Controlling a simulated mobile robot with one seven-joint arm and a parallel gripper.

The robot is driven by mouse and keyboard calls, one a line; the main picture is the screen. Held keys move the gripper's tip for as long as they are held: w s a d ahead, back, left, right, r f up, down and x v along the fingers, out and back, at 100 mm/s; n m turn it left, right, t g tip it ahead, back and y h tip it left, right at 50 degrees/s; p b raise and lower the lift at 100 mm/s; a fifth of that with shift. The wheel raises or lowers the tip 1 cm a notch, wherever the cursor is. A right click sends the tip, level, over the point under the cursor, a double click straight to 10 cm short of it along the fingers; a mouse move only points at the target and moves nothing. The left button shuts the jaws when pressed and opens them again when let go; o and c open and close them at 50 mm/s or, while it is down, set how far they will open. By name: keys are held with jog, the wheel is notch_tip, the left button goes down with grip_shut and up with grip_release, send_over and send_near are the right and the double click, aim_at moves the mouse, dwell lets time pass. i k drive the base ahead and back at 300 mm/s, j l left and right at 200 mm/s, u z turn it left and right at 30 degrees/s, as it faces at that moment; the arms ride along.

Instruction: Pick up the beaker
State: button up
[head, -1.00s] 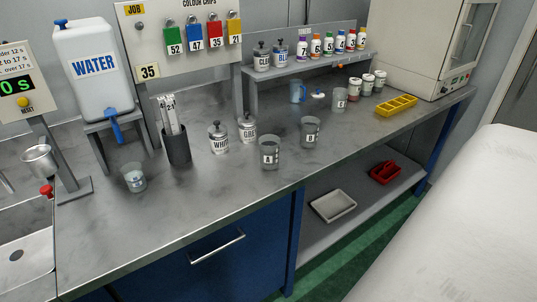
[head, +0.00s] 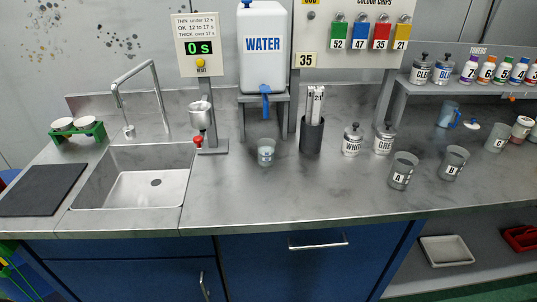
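A small clear beaker (head: 265,153) with pale markings stands upright on the steel worktop in the head view. It is just in front of the water tank's stand, below the blue tap (head: 265,101). Grey see-through cups also stand upright to the right: cup A (head: 402,172), another cup (head: 452,163) beside it, and a third (head: 497,138) farther right. My gripper is not in view.
A dark holder (head: 312,137) with tall strips and two lidded jars, WHITE (head: 352,141) and GREY (head: 384,140), stand right of the beaker. The viscosity cup stand (head: 213,148) and the sink (head: 135,188) are to the left. The worktop before the beaker is clear.

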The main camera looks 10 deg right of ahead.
aim_at(266, 146)
jog(key=l+u, duration=0.2)
jog(key=u, duration=0.15)
jog(key=l+u, duration=0.35)
jog(key=k+l+u, duration=0.2)
jog(key=l, duration=0.25)
jog(key=l+u, duration=0.2)
jog(key=l, duration=0.25)
jog(key=k+l, duration=0.1)
jog(key=l, duration=0.2)
jog(key=k+l, duration=0.1)
jog(key=l, duration=0.25)
jog(key=l+u, duration=0.1)
jog(key=l, duration=0.2)
jog(key=k+l, duration=0.1)
jog(key=l, duration=0.8)
jog(key=i+l, duration=0.1)
jog(key=i, duration=0.15)
